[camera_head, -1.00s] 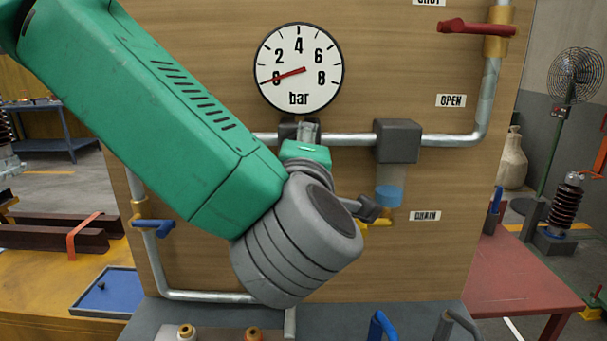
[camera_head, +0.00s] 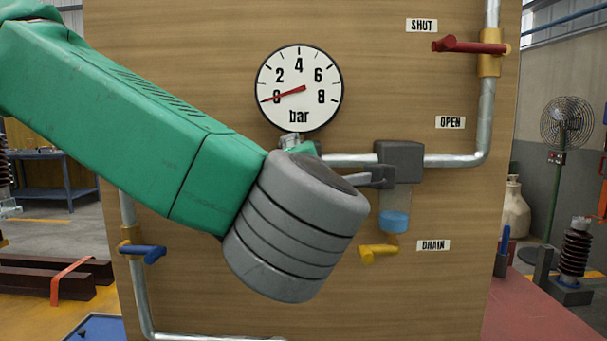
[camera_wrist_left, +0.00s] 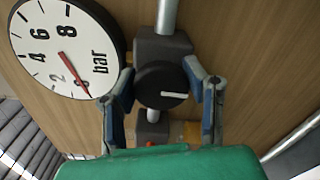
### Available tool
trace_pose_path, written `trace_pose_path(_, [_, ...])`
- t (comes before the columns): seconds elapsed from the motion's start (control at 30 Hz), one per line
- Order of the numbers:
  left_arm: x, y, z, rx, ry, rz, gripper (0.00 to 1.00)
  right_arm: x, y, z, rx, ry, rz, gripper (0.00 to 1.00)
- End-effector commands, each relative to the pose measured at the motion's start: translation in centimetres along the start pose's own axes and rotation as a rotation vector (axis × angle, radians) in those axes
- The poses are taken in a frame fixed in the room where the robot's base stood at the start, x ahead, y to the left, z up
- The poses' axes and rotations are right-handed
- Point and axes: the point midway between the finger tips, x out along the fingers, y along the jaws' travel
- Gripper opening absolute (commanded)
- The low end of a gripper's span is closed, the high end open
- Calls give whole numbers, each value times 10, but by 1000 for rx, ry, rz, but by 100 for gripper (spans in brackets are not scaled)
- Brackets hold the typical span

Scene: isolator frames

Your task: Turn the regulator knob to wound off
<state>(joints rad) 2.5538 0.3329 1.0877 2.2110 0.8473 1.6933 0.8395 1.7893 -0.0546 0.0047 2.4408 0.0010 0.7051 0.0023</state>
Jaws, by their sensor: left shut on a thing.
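The regulator knob (camera_wrist_left: 161,86) is a round black knob with a white mark, seen in the left wrist view. The mark points right in that picture. My left gripper (camera_wrist_left: 162,84) is shut on the knob, with one finger at each side of it. In the head view my left wrist hides the knob and most of the gripper. The round white pressure gauge (camera_head: 299,87) is above my wrist, and its red needle points at 0 bar. It also shows at the upper left of the left wrist view (camera_wrist_left: 68,48). My right gripper is not in view.
A grey filter block (camera_head: 399,160) with a clear bowl stands close right of my wrist. A yellow drain lever (camera_head: 379,252) is below it. A red lever (camera_head: 470,46) is at upper right and a blue lever (camera_head: 143,252) at left. Metal pipes (camera_head: 487,110) run along the wooden board.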

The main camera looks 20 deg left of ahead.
Motion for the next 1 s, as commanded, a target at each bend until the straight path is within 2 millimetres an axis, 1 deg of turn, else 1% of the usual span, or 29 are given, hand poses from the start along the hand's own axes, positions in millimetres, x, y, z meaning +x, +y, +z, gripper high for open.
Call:
trace_pose_path(0.03, [-1, -8, -2, 10, 2, -17, 11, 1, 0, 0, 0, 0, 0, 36])
trace_pose_path(0.33, [-1, -8, -2, 11, 2, -17, 11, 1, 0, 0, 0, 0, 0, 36])
trace_pose_path(0.37, [-1, -8, -2, 11, 2, -17, 50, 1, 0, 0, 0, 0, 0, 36])
trace_pose_path(0.4, [-1, -8, -2, 11, 2, -17, 63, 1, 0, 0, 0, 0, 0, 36])
trace_pose_path(0.67, [-1, -4, -1, 5, 2, -10, 63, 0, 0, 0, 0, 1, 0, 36])
trace_pose_path(0.77, [-6, -4, -1, 5, 0, -9, 63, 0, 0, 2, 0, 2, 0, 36])
trace_pose_path(0.87, [-20, -3, 0, 5, -1, -8, 63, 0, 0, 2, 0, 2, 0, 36])
trace_pose_path(1.0, [-50, -4, 0, 8, -3, -7, 63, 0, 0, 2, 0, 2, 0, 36])
